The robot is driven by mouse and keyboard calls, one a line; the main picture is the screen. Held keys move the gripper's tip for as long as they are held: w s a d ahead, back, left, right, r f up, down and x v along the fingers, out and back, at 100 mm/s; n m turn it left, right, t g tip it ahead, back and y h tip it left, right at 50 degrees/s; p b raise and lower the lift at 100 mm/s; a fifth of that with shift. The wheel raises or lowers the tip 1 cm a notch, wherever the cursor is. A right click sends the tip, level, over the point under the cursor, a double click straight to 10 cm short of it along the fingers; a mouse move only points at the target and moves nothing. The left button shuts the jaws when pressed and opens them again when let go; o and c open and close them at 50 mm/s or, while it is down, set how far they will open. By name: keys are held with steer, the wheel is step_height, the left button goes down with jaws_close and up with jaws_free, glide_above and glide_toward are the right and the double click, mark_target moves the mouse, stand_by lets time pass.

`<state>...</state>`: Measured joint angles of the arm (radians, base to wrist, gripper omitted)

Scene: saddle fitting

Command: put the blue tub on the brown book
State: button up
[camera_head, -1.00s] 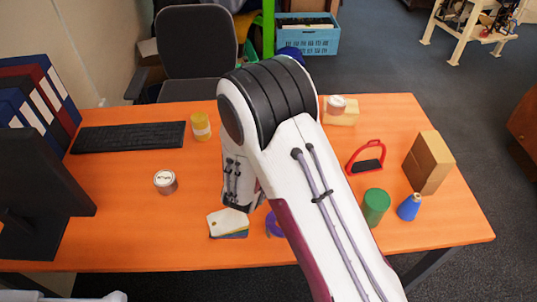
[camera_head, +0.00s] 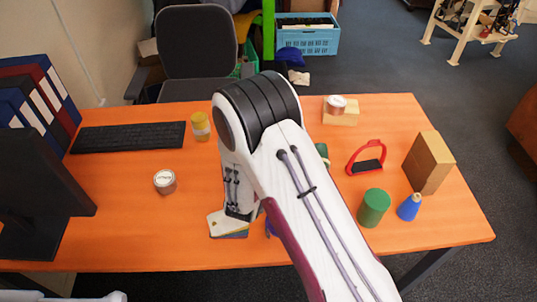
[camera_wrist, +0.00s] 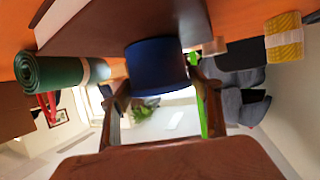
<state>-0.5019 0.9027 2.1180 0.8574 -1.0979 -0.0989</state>
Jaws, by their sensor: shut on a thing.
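The blue tub (camera_wrist: 157,66) is held between the two brown fingers of my gripper (camera_wrist: 160,95) in the wrist view, which appears upside down. A brown, book-like slab with a pale edge (camera_wrist: 95,22), likely the brown book, lies at the top of that view, right by the tub. I cannot tell whether the tub touches it. In the head view my arm hides the gripper, the book and most or all of the tub. A small blue patch (camera_head: 268,228) shows beside my arm; I cannot tell what it is.
A dark green roll (camera_wrist: 60,72) is near the tub. To the right stand a green cylinder (camera_head: 374,208), a blue bottle (camera_head: 409,207), a red stirrup (camera_head: 367,158) and a wooden block (camera_head: 428,163).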

steer(key=o, duration=1.3)
steer(key=shift+f, duration=0.15)
steer(key=shift+r, duration=0.2)
steer(key=shift+v, duration=5.95)
steer(key=shift+r, duration=0.15)
